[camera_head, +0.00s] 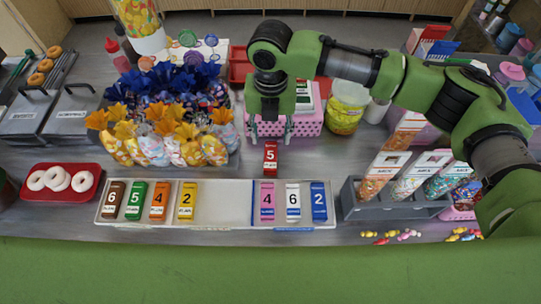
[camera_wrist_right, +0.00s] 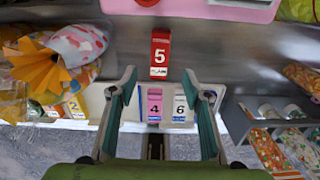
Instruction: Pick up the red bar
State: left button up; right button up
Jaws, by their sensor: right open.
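The red bar (camera_head: 270,158), marked 5, stands on the grey counter just behind the white tray (camera_head: 228,214). It also shows in the right wrist view (camera_wrist_right: 160,55), beyond my fingertips and midway between them. My right gripper (camera_wrist_right: 158,80) is open and empty, its two fingers spread wide. In the head view my right arm reaches in from the right, and the gripper hangs behind the red bar, near the pink dotted box. The pink bar (camera_head: 267,201) and white bar (camera_head: 293,201) stand in the tray in front of the red bar. My left gripper is not in view.
The tray also holds brown, green, orange, yellow and blue bars. Wrapped sweet bags (camera_head: 165,140) stand left of the red bar.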

aim_at(271, 156)
notch_tip(271, 156, down, 3)
jog(key=shift+f, duration=0.2)
jog(key=shift+s+f+p, duration=0.1)
jog(key=shift+f+p, duration=0.45)
jog(key=shift+p, duration=0.05)
notch_tip(271, 156, down, 4)
jog(key=shift+r+p, duration=0.15)
jog(key=shift+p, duration=0.45)
jog(key=shift+f, duration=0.3)
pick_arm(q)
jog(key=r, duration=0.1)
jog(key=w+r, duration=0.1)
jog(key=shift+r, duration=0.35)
pick_arm(e)
jog(key=c, duration=1.2)
